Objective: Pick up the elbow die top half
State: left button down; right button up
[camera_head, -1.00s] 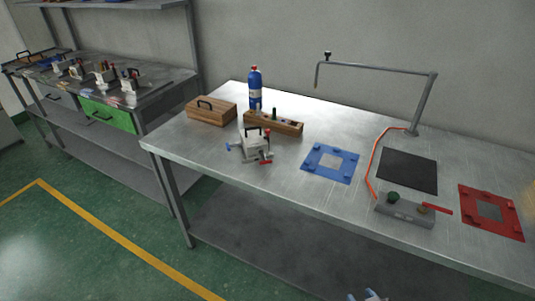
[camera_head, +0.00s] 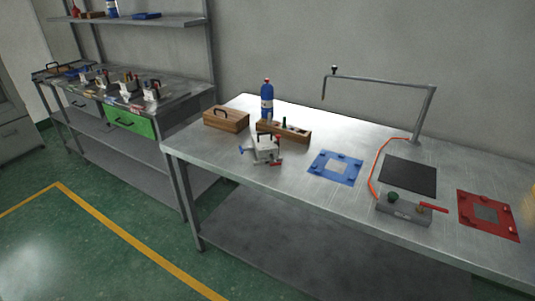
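A pale metal die block (camera_head: 265,149) with a black handle on top stands near the left front of the main steel table (camera_head: 300,188). Blue and red clamp handles stick out at its sides. I cannot tell whether it is the elbow die, and no separate top half can be made out. Several similar die blocks with dark handles (camera_head: 127,86) stand on the workbench at the far left. Neither of my grippers is in view.
A wooden box (camera_head: 226,119), a wooden rack (camera_head: 284,131) and a blue bottle (camera_head: 267,100) stand behind the die. A blue frame (camera_head: 335,168), black mat (camera_head: 409,174), grey control box (camera_head: 404,208), red frame (camera_head: 488,214) and bent pipe stand (camera_head: 425,110) are to the right. Green floor is open at left.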

aim_at(263, 143)
jog(key=l+u, duration=0.25)
jog(key=l, duration=0.4)
jog(key=l+u, duration=0.25)
jog(key=l, duration=0.4)
